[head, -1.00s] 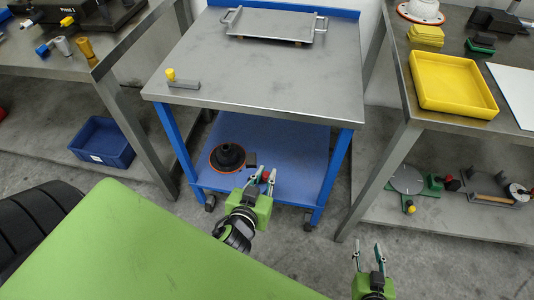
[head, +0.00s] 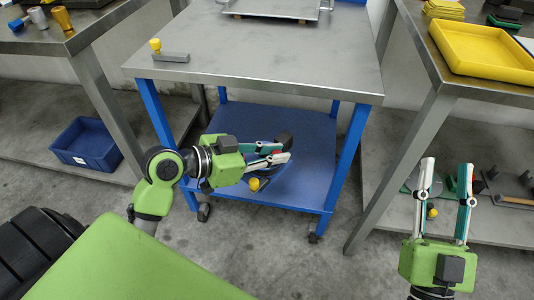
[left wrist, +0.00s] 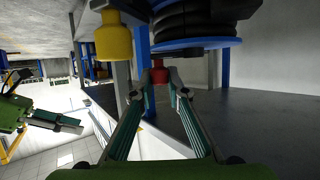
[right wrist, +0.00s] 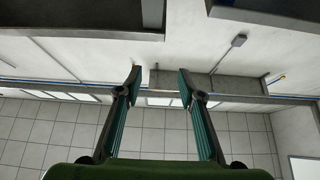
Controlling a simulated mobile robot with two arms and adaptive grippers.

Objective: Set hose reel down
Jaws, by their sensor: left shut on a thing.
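The hose reel shows in the left wrist view as a black ribbed coil (left wrist: 195,18) on a blue disc (left wrist: 190,44), with a yellow knob (left wrist: 113,40) beside it. A red part (left wrist: 160,73) lies between my left fingertips. My left gripper (head: 285,150) is shut on the reel, in front of the cart's blue lower shelf (head: 235,118). In the head view the gripper hides much of the reel; its dark edge (head: 285,138) and yellow knob (head: 254,184) show. I cannot tell whether the reel touches the shelf. My right gripper (head: 447,163) is open and empty.
The cart's grey top (head: 270,60) carries a metal tray (head: 275,8) and a small yellow-knobbed block (head: 168,50). A blue bin (head: 84,145) sits on the left bench's lower shelf. A yellow tray (head: 485,50) is on the right bench, with several parts beneath. The cart's legs flank its shelf.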

